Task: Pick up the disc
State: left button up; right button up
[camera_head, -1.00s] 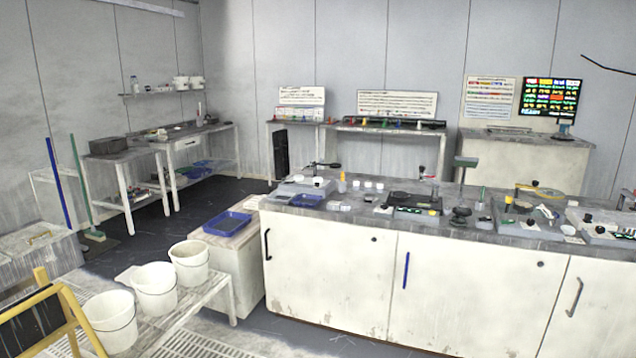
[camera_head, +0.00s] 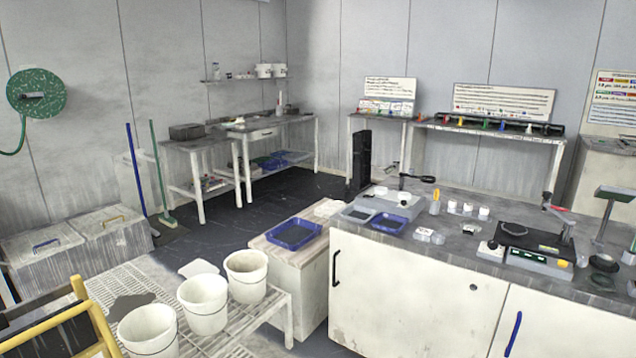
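I cannot tell for sure which thing is the disc. A dark round piece (camera_head: 604,263) lies on the grey worktop (camera_head: 455,249) at the right. A small black round part (camera_head: 514,229) sits on a grey bench device (camera_head: 540,262) left of it. Neither of my grippers is in view, and nothing is seen being held.
White buckets (camera_head: 203,302) stand on a slatted bench (camera_head: 262,312) in front. A blue tray (camera_head: 294,234) lies on a low cabinet left of the counter. A yellow-framed cart (camera_head: 50,318) is at the lower left. Dark floor (camera_head: 270,205) is clear behind the buckets.

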aim_at(405, 196)
jog(key=u, duration=0.1)
jog(key=i, duration=1.55)
jog(key=z, duration=0.45)
